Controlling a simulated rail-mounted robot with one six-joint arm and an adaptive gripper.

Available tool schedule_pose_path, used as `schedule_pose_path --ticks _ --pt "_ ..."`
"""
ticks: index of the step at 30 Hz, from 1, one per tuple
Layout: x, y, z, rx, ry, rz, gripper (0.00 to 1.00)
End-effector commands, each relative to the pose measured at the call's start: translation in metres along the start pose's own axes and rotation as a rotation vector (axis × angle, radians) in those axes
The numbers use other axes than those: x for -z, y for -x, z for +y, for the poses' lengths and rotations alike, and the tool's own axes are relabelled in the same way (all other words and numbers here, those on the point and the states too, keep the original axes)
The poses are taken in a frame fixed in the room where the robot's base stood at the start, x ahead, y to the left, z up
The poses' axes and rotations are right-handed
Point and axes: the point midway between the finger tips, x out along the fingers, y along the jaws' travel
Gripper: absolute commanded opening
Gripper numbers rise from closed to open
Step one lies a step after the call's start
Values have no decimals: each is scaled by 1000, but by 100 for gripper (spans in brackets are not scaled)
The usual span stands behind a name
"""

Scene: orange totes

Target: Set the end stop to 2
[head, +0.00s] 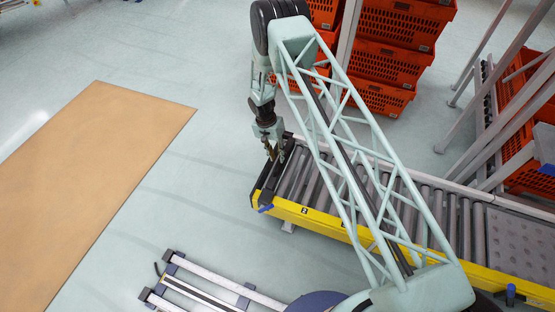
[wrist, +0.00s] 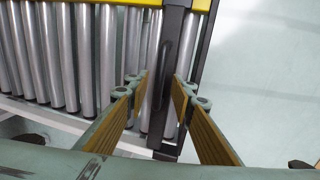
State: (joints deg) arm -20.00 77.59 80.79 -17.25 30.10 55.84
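The end stop (head: 266,182) is a dark bar lying across the left end of the roller conveyor. It also shows in the wrist view (wrist: 172,38), with a raised black handle-like strip along it. My gripper (head: 272,153) is over the bar, pointing down. In the wrist view my gripper (wrist: 161,80) is open, with one wood-coloured finger on each side of the bar. I cannot tell whether either finger touches it. A small "2" mark (head: 304,210) is on the yellow side rail, right of the bar. A blue piece (head: 266,208) is at the bar's near end.
The conveyor's grey rollers (head: 320,186) run to the right, with a yellow rail (head: 340,230) in front. Stacked orange totes (head: 390,65) stand behind. A tan floor panel (head: 90,185) lies left, with clear floor between. A low rail frame (head: 205,290) is at the front.

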Motion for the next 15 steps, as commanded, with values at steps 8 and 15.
schedule_pose_path --ticks 8,15 --pt "0 -17 0 0 0 0 23" --pt "0 -18 0 0 0 0 23"
